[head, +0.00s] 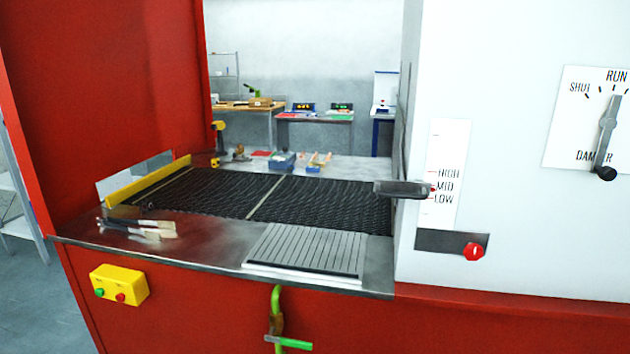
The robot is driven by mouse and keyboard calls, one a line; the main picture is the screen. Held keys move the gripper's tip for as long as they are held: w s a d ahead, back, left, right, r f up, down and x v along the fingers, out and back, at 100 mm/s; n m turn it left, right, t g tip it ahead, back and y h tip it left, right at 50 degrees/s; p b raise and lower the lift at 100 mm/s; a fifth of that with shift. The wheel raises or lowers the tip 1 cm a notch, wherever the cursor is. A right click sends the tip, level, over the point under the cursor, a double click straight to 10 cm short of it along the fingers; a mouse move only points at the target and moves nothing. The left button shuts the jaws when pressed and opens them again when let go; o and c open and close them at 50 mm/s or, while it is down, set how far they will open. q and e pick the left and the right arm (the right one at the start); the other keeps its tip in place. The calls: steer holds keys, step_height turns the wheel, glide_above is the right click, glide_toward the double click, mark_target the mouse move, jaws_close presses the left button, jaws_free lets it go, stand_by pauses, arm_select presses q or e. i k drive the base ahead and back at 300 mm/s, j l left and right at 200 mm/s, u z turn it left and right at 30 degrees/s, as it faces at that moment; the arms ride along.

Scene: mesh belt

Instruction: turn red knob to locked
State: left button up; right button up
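The red knob (474,252) is a small round knob at the right end of a dark grey plate (440,242) on the white panel, right of the belt. It has a small pale mark on its face, too small to read. No locked label can be made out beside it. Neither of my grippers shows in the head view.
Above the knob, a grey lever handle (403,189) sticks out near MID on a scale (448,165). A damper lever (607,135) is at upper right. Brushes (140,228) and a slatted grate (308,250) lie before the mesh belt (325,205). A yellow button box (119,286) is at lower left.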

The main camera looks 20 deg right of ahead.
mark_target(472, 251)
steer(key=z, duration=1.25)
